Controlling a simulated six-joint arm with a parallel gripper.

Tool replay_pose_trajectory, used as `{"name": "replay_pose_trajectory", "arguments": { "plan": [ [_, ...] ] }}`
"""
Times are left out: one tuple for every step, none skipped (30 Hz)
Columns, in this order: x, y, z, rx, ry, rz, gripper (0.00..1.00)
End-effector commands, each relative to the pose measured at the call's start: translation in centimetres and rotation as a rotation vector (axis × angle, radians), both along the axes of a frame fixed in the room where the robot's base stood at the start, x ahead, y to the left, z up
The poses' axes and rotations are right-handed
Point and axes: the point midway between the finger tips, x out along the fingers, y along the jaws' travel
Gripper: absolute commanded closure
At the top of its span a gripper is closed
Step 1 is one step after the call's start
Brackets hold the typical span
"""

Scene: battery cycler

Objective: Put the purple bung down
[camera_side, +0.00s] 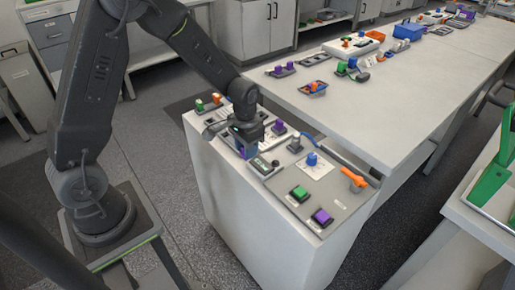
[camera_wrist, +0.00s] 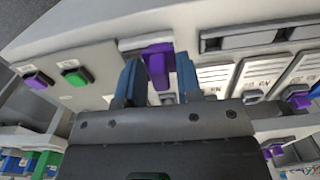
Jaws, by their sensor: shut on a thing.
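The purple bung (camera_wrist: 156,66) stands between the two blue fingers of my gripper (camera_wrist: 159,80) in the wrist view. My gripper is shut on it. In the side view, my gripper (camera_side: 243,143) points down over the near left part of the grey bench unit, and only a sliver of purple (camera_side: 241,153) shows beneath it. A dark flat piece lies right by the bung in the wrist view. I cannot tell whether the bung touches the surface or hangs just above it.
A grey panel (camera_side: 335,195) carries a green block (camera_side: 299,193) and a purple block (camera_side: 321,217). A blue bung (camera_side: 312,159) and an orange piece (camera_side: 354,178) are nearby. A dark slotted rack (camera_wrist: 260,38) lies right of my fingers. Several coloured bungs stand on the table behind.

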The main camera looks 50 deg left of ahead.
Motion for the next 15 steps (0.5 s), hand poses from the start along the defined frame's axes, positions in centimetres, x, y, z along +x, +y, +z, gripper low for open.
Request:
{"name": "replay_pose_trajectory", "arguments": {
  "plan": [
    [-0.2,-0.2,0.0,0.000,0.000,0.012,0.89],
    [-0.2,-0.2,-0.1,0.000,0.000,0.017,0.89],
    [-0.2,-0.2,-0.1,0.000,-0.001,0.019,0.89],
    [-0.2,-0.2,-0.1,0.000,-0.001,0.016,0.89],
    [0.0,-0.1,0.0,0.000,-0.001,0.010,0.89],
    [0.2,0.2,0.0,0.000,-0.001,-0.005,0.89],
    [0.5,0.5,0.1,0.000,-0.002,-0.023,0.89],
    [0.8,0.8,0.2,0.000,-0.002,-0.045,0.89],
    [1.3,1.3,0.3,0.000,-0.002,-0.082,0.89],
    [1.7,1.8,0.4,0.000,-0.001,-0.115,0.89],
    [2.3,2.3,0.6,0.001,-0.003,-0.152,0.89],
    [3.0,3.1,0.8,0.001,-0.003,-0.209,0.89],
    [3.5,3.8,0.9,0.001,-0.003,-0.254,0.89],
    [4.0,4.5,1.1,0.001,-0.002,-0.302,0.89],
    [4.7,5.5,1.4,0.001,-0.003,-0.365,0.89]
  ]
}}
